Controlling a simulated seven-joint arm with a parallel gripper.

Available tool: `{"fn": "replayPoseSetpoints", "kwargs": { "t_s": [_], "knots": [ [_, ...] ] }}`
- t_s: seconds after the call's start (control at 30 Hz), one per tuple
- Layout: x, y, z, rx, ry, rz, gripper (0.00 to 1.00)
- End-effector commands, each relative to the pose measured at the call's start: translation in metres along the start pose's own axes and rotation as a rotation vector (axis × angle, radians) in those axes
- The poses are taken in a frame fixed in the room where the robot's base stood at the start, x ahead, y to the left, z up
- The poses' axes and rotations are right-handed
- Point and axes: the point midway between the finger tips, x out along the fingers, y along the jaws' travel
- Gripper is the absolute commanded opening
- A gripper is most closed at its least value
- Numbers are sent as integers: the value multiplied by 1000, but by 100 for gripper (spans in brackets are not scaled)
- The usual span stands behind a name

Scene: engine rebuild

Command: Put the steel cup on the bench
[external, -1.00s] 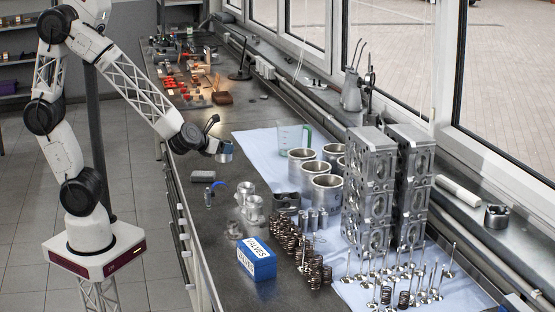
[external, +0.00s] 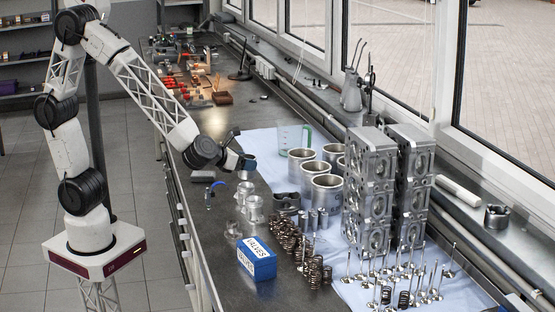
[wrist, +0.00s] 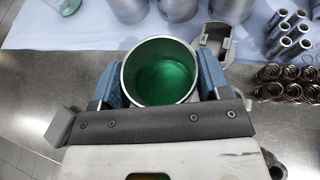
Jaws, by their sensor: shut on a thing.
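The steel cup (wrist: 160,72) sits between the blue finger pads of my gripper in the wrist view, its round metal rim facing the camera. Its inside looks green; I cannot tell whether that is liquid. My gripper (external: 246,164) is shut on the cup and is over the bench (external: 222,287), near the left edge of the blue cloth in the external view. The cup is small and partly hidden by the gripper there. I cannot tell whether its base touches the bench.
Steel cylinders (external: 322,194) stand on the cloth (external: 262,143) to the right. Small metal parts (external: 254,208), a blue VALVES box (external: 257,260) and several springs (external: 290,240) are nearer the camera. A glass jug (external: 291,138) stands behind. Bare bench lies around the box.

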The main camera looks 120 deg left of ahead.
Motion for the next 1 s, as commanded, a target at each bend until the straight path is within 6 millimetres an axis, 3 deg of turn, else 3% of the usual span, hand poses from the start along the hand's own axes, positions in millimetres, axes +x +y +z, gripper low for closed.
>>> {"fn": "replayPoseSetpoints", "kwargs": {
  "t_s": [0.57,1.0],
  "knots": [
    [-49,-130,-13,38,-5,-106,42],
    [-106,-222,-34,69,-4,-184,42]
  ]
}}
